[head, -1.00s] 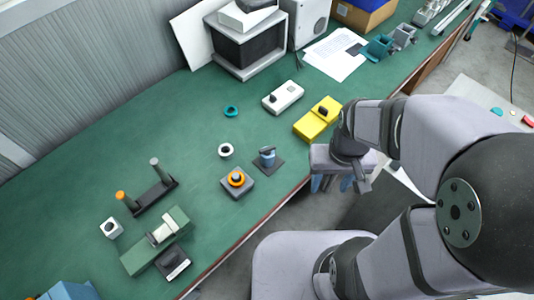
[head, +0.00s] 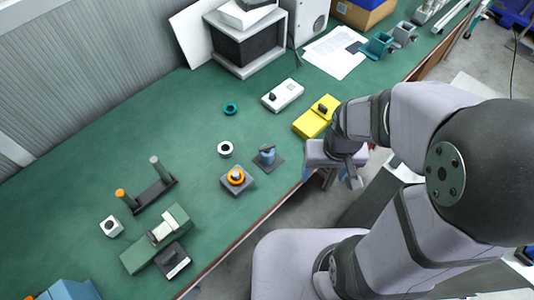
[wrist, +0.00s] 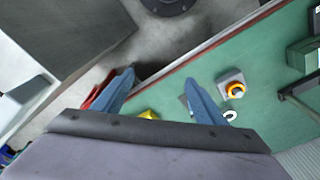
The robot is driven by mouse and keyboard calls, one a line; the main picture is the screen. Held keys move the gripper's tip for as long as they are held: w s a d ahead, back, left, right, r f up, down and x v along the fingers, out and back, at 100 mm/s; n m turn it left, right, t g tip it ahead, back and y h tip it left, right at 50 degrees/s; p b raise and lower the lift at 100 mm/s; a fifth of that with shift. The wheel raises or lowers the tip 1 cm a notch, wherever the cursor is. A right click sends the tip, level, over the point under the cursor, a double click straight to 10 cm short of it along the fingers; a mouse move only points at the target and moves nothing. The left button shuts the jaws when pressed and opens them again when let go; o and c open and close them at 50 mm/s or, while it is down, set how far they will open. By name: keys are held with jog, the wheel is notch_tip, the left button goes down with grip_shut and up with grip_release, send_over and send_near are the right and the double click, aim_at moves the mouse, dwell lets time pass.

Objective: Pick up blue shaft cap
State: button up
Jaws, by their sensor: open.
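A small blue cap-like piece (head: 267,151) stands on a dark square plate (head: 278,163) near the bench's front edge, in the head view. I take it to be the blue shaft cap. In the wrist view my right finger seems to hide it; only a bit of dark plate shows beside that finger. My gripper (wrist: 160,85) is open and empty, its two blue fingers spread apart. In the head view it is right of the blue piece, beyond the bench's front edge and apart from it, with its fingers partly hidden.
An orange ring on a grey block (head: 248,184) and a white ring (head: 225,149) lie close to the blue piece. A yellow box (head: 311,123) and a white box (head: 283,96) are behind. A two-post stand (head: 154,196) is at left. Green bench between is clear.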

aim_at(267, 148)
jog(key=w+a+f+n+t+y, duration=0.1)
jog(key=w+a+f+t, duration=0.1)
jog(key=w+a+t, duration=0.1)
jog(key=w+a+f+n+t+y, duration=0.1)
jog(key=w+a+f+t, duration=0.2)
jog(key=w, duration=0.4)
jog(key=w+a+f+n+t+y, duration=0.1)
jog(key=w+a+f+t, duration=0.2)
jog(key=w+a+t, duration=0.1)
jog(key=shift+w+a+t+y, duration=0.2)
jog(key=shift+a+t, duration=0.1)
jog(key=shift+a, duration=0.3)
jog(key=shift+w+a+t+y, duration=0.2)
jog(key=shift+a+t, duration=0.1)
jog(key=shift+a, duration=0.25)
jog(key=shift+n+t+y, duration=0.7)
jog(key=shift+y, duration=0.1)
jog(key=shift+s+a+f+b, duration=0.3)
jog(key=shift+s+f+b, duration=0.35)
jog(key=shift+s+f, duration=0.1)
jog(key=shift+s+a+f+b, duration=0.25)
jog(key=shift+s+f+b, duration=0.4)
jog(key=shift+f, duration=0.05)
jog(key=shift+b+x, duration=1.05)
jog(key=shift+b, duration=0.25)
jog(key=shift+w+r, duration=0.1)
